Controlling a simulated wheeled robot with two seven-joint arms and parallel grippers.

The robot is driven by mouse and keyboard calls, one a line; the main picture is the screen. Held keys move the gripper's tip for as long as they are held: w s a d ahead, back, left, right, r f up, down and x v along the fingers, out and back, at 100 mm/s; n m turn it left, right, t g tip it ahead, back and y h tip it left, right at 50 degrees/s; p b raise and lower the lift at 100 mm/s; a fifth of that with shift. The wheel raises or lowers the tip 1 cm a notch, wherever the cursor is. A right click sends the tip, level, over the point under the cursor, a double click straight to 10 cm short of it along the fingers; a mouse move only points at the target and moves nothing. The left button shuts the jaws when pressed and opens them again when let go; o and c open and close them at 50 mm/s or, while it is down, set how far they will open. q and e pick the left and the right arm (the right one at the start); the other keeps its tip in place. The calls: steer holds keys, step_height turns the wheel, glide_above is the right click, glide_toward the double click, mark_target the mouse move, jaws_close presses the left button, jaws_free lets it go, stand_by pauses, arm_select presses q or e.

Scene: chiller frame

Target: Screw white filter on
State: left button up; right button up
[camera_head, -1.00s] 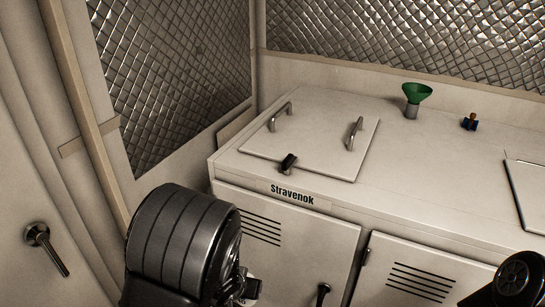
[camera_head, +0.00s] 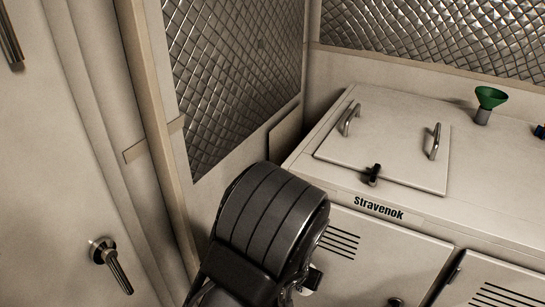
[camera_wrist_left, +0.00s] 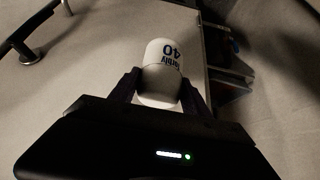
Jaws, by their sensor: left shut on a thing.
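The white filter (camera_wrist_left: 162,58) is a small rounded white cylinder with dark blue lettering and the number 40. It shows in the left wrist view, between the two dark fingers of my left gripper (camera_wrist_left: 160,88), which is shut on it. In the head view my left arm's big dark joint covers most of that gripper. Only a small whitish bit (camera_head: 312,278) shows beside the arm, and I cannot tell if it is the filter. My right gripper is in neither view. I see no mount for the filter.
A door with a dark handle (camera_head: 112,262) is at left. In the wrist view, a dark opening (camera_wrist_left: 235,70) lies right of the filter.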

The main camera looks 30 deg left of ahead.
arm_select(q)
steer(key=a+r+n+y+p, duration=0.2)
steer(key=a+n+p, duration=0.2)
steer(key=a, duration=0.8)
steer(key=shift+a+p, duration=0.15)
steer(key=shift+p, duration=0.75)
steer(key=shift+n, duration=0.3)
steer(key=w+a+r+p, duration=0.1)
steer(key=a+r, duration=0.1)
steer(key=w+a+r+p, duration=0.1)
steer(key=a+r, duration=0.2)
steer(key=w+a+r, duration=0.2)
steer(key=a, duration=0.1)
steer(key=shift+r+p, duration=0.3)
steer(key=shift+p, duration=0.1)
step_height(320, 180, up, 6)
steer(key=w+a, duration=0.2)
steer(key=a, duration=0.1)
steer(key=shift+w+f+m+g, duration=0.15)
steer(key=shift+w+m+g, duration=0.15)
steer(key=shift+w+m, duration=0.1)
steer(key=shift+w+r+m, duration=0.2)
steer(key=shift+r+m, duration=0.05)
steer(key=shift+r, duration=0.3)
steer(key=shift+w+r+m, duration=0.2)
steer(key=shift+r+m, duration=0.05)
steer(key=shift+r, duration=0.3)
